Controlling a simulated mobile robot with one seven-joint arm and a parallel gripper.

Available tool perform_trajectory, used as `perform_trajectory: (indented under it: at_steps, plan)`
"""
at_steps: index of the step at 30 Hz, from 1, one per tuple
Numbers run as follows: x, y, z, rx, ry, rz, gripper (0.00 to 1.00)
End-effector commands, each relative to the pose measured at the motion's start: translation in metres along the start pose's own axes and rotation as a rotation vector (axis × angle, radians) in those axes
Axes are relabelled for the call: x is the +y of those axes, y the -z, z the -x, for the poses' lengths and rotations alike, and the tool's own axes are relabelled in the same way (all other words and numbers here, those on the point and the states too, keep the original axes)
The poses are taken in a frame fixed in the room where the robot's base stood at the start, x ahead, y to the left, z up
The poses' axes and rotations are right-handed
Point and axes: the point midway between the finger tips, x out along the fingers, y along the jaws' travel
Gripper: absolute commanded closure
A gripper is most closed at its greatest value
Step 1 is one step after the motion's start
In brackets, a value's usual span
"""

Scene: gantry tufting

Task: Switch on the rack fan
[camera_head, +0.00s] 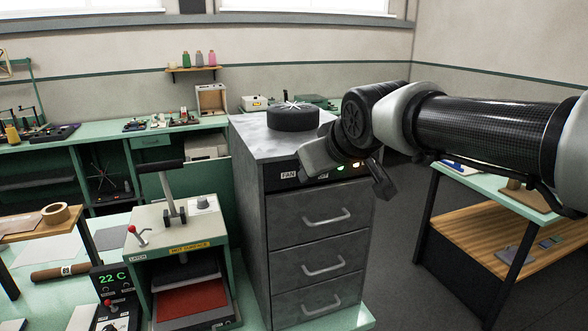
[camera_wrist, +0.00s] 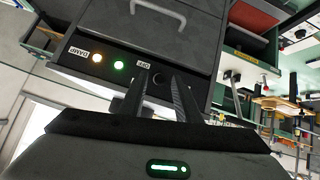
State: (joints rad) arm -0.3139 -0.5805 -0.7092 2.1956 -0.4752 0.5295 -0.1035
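The rack is a grey metal drawer cabinet (camera_head: 281,228) with a dark control strip along its top front. A label reading FAN (camera_head: 290,175) is at the strip's left end. In the wrist view the strip shows upside down, with a small OFF label (camera_wrist: 144,65), a lit green lamp (camera_wrist: 119,65) and a lit orange lamp (camera_wrist: 97,58). My gripper (camera_wrist: 162,76) is open, its two dark fingers pointing at the strip. A dark round control (camera_wrist: 158,78) shows between the fingertips; I cannot tell whether they touch it. In the head view my wrist hides part of the strip.
A black round unit with shiny spokes (camera_head: 293,118) sits on the cabinet top. A green press (camera_head: 172,218) with levers stands left of the cabinet. A DAMP label (camera_wrist: 78,52) is beside the orange lamp. A wooden-shelved table (camera_head: 470,235) is at right, with clear floor between.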

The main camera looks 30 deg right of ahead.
Motion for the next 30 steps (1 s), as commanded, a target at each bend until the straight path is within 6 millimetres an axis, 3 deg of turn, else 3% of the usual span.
perform_trajectory:
  at_steps: [5, 10, 24, 30]
  plan:
    - [0.0, 0.0, 0.001, 0.001, 0.0, -0.001, 0.7]
    - [0.001, 0.001, 0.018, 0.005, -0.001, -0.003, 0.7]
    - [0.001, 0.0, 0.129, 0.006, -0.003, -0.001, 0.7]
    - [0.001, 0.0, 0.162, 0.003, -0.001, -0.001, 0.7]
